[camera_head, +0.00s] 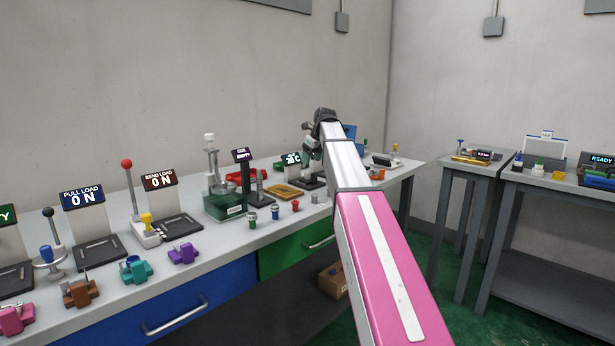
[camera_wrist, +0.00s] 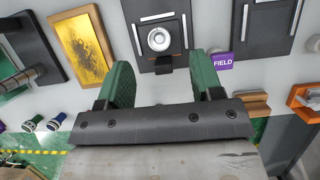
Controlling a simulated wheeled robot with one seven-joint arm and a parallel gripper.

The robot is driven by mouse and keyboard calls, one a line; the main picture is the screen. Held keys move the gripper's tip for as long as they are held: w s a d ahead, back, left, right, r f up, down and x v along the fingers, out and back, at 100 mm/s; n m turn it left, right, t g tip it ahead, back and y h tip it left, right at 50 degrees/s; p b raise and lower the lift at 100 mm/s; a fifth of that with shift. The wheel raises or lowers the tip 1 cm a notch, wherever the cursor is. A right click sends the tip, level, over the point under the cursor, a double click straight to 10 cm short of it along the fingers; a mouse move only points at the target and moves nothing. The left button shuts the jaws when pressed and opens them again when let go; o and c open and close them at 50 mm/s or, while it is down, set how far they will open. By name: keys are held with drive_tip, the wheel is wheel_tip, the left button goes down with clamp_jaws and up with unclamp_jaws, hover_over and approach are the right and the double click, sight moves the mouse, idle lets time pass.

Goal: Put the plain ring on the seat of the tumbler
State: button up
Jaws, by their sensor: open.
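My gripper (camera_wrist: 161,66) is open in the wrist view, its two green fingers apart with nothing between them. It also shows in the head view (camera_head: 312,150), above the far part of the long bench. Ahead of the fingertips, a silver round piece with a raised centre (camera_wrist: 158,39) sits on a black plate (camera_wrist: 146,12) between two bright strips. I cannot tell whether this round piece is the plain ring or part of a fixture. I cannot make out which device is the tumbler, nor its seat.
A gold plate (camera_wrist: 82,45) lies left of the black plate, and a purple FIELD label (camera_wrist: 222,61) is on the right. Small capped jars (camera_wrist: 56,122) stand at lower left. In the head view, machines with lit signs line the long bench (camera_head: 215,262); other tables (camera_head: 560,190) stand right.

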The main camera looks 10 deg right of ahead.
sight(308, 175)
drive_tip(key=shift+x, duration=3.2)
drive_tip(key=shift+s, duration=0.25)
drive_tip(key=shift+c, duration=0.2)
drive_tip(key=c, duration=1)
